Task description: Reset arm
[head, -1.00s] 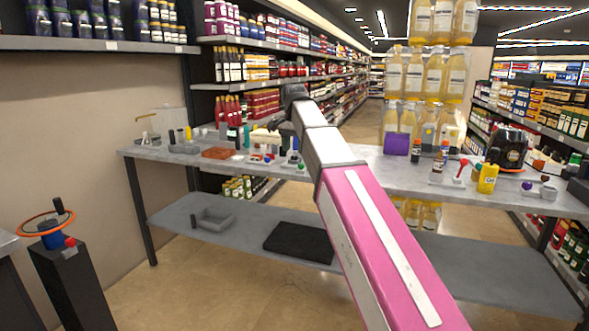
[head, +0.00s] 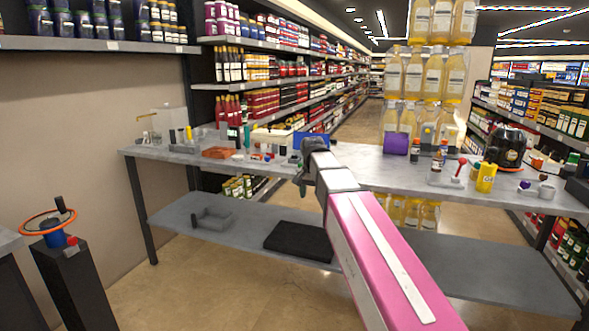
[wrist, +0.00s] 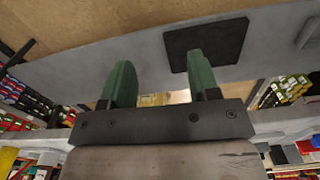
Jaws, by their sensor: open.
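My gripper (wrist: 160,85) shows in the wrist view as two green fingers set well apart on a dark bar. Nothing is between them. In the head view my pink and white arm reaches forward from the lower right. The wrist view is turned over, with the lower shelf and floor at the top of the picture.
A black mat (head: 298,243) and a grey tray (head: 212,217) lie on the lower shelf (head: 440,265). Small items crowd the tabletop, with a purple box (head: 396,143) and a black machine (head: 506,147) on the right. A pedestal with an orange-rimmed wheel (head: 48,223) stands at left.

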